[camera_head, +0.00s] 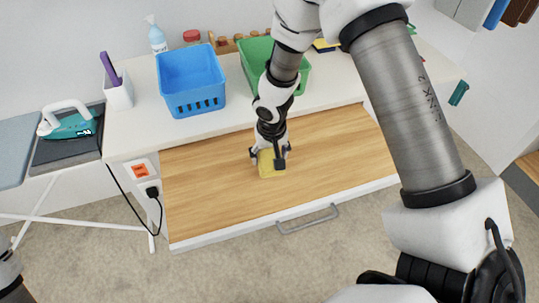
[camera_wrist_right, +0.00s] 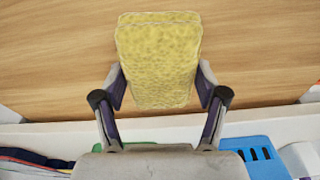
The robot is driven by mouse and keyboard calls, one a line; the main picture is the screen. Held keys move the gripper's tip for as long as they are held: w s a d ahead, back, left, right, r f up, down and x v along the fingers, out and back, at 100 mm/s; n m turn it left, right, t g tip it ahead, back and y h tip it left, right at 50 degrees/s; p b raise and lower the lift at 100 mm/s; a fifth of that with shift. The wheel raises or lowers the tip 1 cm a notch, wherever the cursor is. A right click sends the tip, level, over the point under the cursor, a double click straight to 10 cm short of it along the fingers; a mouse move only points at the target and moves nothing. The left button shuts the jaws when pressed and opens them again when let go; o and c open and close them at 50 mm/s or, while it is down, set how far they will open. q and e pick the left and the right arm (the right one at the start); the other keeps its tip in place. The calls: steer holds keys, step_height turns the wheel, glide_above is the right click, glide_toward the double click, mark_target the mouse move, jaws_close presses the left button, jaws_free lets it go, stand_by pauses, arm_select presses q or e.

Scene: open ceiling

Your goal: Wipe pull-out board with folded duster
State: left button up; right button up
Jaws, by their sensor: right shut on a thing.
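The pull-out board (camera_head: 215,185) is a wood-grained panel drawn out from the white cabinet, with a grey handle (camera_head: 308,219) on its front. My right gripper (camera_head: 270,156) is over the middle of the board. It is shut on the yellow folded duster (camera_head: 268,167), which appears to lie against the wood. In the right wrist view the duster (camera_wrist_right: 158,60) sits between both fingers (camera_wrist_right: 159,88), with the board (camera_wrist_right: 60,60) behind it. Whether it presses on the surface is hard to tell. Only a part of my left arm shows at the lower left; its gripper is out of the frame.
On the white top stand a blue basket (camera_head: 191,80), a green basket (camera_head: 256,57), a white holder (camera_head: 118,92) and a spray bottle (camera_head: 156,38). An iron (camera_head: 70,122) rests at the left beside a socket box with a cord (camera_head: 152,193). The board around the duster is clear.

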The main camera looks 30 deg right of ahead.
steer(key=r+p, duration=0.2)
steer(key=r, duration=0.1)
steer(key=shift+w+a, duration=0.1)
steer(key=shift+a, duration=0.1)
steer(key=shift+d+r+p, duration=0.1)
steer(key=shift+r+p, duration=0.25)
